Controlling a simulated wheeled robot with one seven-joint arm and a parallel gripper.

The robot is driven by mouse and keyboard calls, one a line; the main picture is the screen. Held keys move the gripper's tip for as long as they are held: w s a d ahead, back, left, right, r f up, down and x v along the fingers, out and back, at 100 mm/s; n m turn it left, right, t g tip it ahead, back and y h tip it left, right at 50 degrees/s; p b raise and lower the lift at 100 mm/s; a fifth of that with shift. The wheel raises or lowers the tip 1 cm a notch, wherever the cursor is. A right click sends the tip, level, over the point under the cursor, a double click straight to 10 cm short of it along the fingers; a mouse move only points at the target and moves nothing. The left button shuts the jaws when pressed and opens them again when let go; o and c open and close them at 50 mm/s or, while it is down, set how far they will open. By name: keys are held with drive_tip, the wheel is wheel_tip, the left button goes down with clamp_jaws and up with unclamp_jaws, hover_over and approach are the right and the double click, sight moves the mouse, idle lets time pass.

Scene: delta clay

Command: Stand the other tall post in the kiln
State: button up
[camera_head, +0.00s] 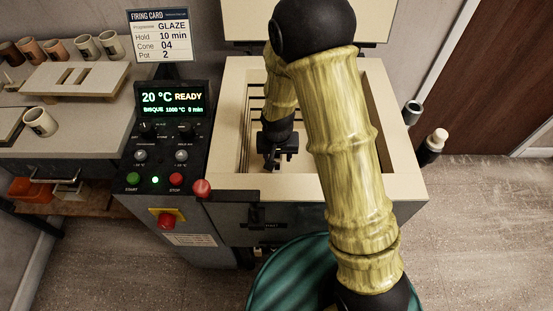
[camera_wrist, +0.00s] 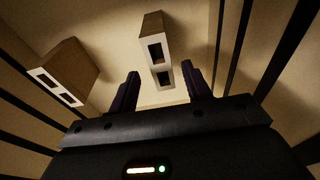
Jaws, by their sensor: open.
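My gripper (camera_head: 271,163) reaches down inside the open kiln (camera_head: 408,170) in the head view. In the wrist view, my gripper (camera_wrist: 160,70) is open and holds nothing. A two-holed post (camera_wrist: 152,22) with a pale face and brown side shows beyond and between the fingers, with gaps on both sides. A second post (camera_wrist: 72,66) of the same kind is to the left, near the kiln wall, outside the fingers. I cannot tell for sure whether either post is upright or lying. My arm hides much of the kiln interior in the head view, and no post is distinct there.
Slotted kiln walls (camera_wrist: 240,40) stand close on both sides of my gripper. The control panel (camera_head: 172,120) reads 20 °C READY. Left of it, a bench (camera_head: 80,150) holds several cups and a slotted pale board (camera_head: 75,80).

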drive_tip(key=r, duration=0.5)
drive_tip(key=shift+s+p, duration=0.3)
drive_tip(key=shift+p, duration=0.1)
drive_tip(key=shift+s+r, duration=0.2)
drive_tip(key=shift+r, duration=0.15)
drive_tip(key=shift+d+r, duration=0.15)
drive_tip(key=shift+r, duration=0.05)
drive_tip(key=s+d+r, duration=1)
drive_tip(key=d, duration=0.3)
drive_tip(key=shift+s+r+t, duration=0.3)
drive_tip(key=shift+t, duration=0.1)
